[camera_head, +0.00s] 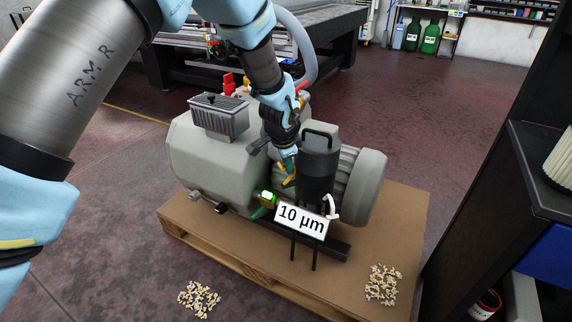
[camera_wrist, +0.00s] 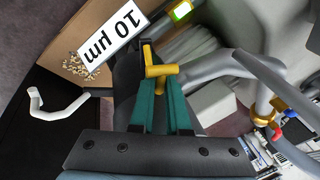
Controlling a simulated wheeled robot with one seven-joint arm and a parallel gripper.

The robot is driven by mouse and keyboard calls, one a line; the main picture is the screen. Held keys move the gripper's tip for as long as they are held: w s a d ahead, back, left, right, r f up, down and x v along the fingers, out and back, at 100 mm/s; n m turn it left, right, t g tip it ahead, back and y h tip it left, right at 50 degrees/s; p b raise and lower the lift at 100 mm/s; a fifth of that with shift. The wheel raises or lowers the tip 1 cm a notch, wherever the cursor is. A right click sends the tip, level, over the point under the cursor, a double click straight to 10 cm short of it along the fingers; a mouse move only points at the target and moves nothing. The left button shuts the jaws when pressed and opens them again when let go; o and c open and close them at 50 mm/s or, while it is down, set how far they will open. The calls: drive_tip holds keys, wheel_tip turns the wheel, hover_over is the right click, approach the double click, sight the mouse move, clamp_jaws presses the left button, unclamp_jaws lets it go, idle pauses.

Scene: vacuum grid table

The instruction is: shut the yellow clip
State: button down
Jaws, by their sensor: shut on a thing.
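The yellow clip (camera_wrist: 160,71) is a small T-shaped lever in the middle of the wrist view, against the dark filter canister (camera_head: 318,168). In the head view the clip (camera_head: 288,181) is a small yellow piece at the canister's left side. My gripper (camera_wrist: 160,88) has teal fingers, one on each side of the clip's stem, and is shut on it. In the head view my gripper (camera_head: 289,163) reaches down from above, left of the canister. Whether the clip's far end is latched cannot be told; the fingers hide part of it.
A white hooked lever (camera_head: 331,207) sticks out right of the white "10 µm" label (camera_head: 301,219). A green-lit indicator (camera_head: 268,196) is left of the label. The grey pump (camera_head: 215,160) stands on a pallet (camera_head: 400,225). A dark shelf (camera_head: 480,180) stands at right.

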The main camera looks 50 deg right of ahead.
drive_tip(key=shift+d+r, duration=0.1)
drive_tip(key=shift+d, duration=0.05)
drive_tip(key=c, duration=0.9)
unclamp_jaws()
drive_tip(key=v, duration=1)
drive_tip(key=shift+s+r, duration=0.1)
drive_tip(key=shift+r, duration=0.2)
